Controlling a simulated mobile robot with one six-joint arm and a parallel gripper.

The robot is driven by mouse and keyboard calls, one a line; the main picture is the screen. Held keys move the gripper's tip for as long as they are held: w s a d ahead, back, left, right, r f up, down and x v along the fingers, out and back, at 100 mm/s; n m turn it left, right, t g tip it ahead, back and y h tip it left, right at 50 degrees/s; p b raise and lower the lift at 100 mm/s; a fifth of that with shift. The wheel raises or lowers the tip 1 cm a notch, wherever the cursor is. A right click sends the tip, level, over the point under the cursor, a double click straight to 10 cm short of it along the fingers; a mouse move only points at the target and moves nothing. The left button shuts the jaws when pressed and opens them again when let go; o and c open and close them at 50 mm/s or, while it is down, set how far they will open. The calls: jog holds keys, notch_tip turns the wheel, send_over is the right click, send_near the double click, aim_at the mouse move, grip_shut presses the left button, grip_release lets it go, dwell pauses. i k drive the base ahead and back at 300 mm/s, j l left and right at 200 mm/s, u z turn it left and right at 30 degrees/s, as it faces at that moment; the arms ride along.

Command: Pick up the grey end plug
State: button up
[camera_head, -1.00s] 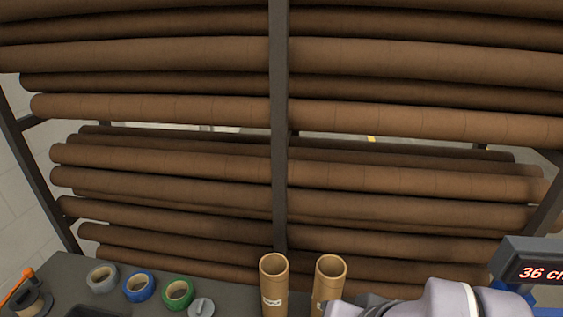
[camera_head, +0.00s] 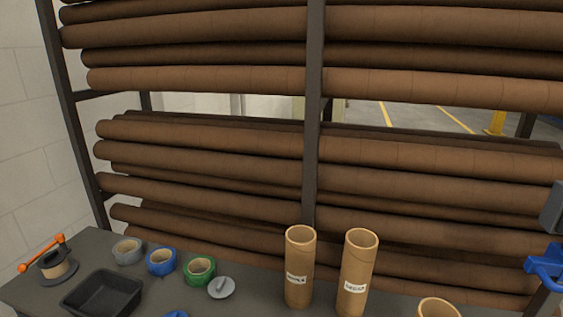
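The grey end plug (camera_head: 221,288) lies on the dark bench top, a round grey disc with a raised grip on its upper face. It sits just right of and in front of the green tape roll (camera_head: 199,270) and left of the cardboard tubes. Nothing covers it.
Two labelled cardboard tubes (camera_head: 299,268) (camera_head: 357,272) stand upright right of the plug, and a third tube (camera_head: 439,307) shows at the bottom edge. Grey (camera_head: 127,251) and blue (camera_head: 161,262) tape rolls, a black tray (camera_head: 103,293) and an orange-handled dispenser (camera_head: 54,265) are left. A rack (camera_head: 314,120) stands behind.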

aim_at(221, 287)
jog(key=z, duration=0.7)
jog(key=u, duration=1.6)
